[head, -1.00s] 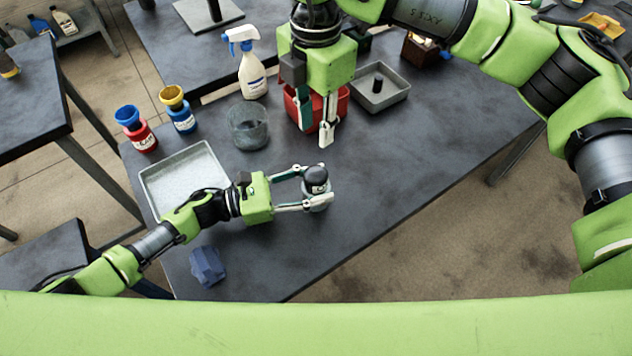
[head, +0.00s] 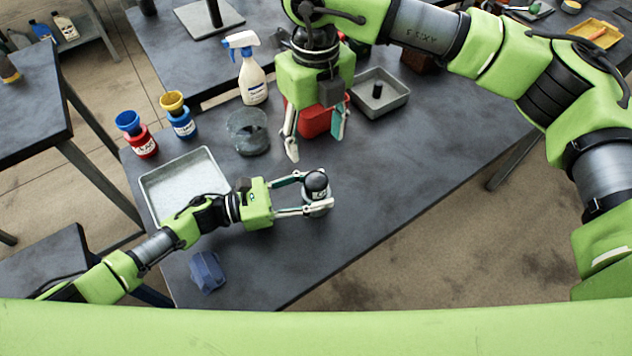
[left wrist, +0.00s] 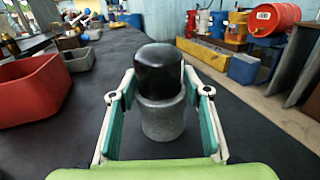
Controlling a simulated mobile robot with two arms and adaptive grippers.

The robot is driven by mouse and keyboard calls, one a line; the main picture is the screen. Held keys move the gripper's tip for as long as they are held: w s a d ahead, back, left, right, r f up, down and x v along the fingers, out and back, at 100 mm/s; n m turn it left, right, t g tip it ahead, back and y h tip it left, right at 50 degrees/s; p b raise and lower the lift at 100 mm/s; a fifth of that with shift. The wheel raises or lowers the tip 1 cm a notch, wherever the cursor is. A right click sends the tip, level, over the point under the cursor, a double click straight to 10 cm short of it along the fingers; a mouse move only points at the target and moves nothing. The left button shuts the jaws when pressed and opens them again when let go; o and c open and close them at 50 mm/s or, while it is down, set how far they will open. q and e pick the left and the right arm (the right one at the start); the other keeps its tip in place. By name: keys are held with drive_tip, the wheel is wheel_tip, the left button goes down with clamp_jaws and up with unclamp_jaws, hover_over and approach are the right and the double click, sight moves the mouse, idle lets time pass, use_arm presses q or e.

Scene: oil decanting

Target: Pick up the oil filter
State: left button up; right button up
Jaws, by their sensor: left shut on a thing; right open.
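A short cylinder with a black rounded top and a grey lower body, which looks like the oil filter (head: 317,183), stands upright at the middle of the dark table. It also shows in the left wrist view (left wrist: 160,85). My left gripper (head: 318,196) is shut on it, with one finger on each side; in the left wrist view the fingers (left wrist: 158,92) flank it near where black meets grey. I cannot tell whether its base touches the table. My right gripper (head: 315,142) is open and empty, pointing down in front of a red bin.
The red bin (head: 316,120) is partly hidden behind my right gripper. A grey tray (head: 398,100), a clear beaker (head: 247,132), a spray bottle (head: 252,80), red and blue bottles with funnels, a pale tray (head: 150,190) and a blue block (head: 207,271) stand around. The table's right part is clear.

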sight(316, 178)
wheel_tip(316, 178, down, 13)
drive_tip(key=n, duration=0.8)
drive_tip(key=shift+s+f+n, duration=0.1)
drive_tip(key=shift+n, duration=0.2)
drive_tip(key=c, duration=1.2)
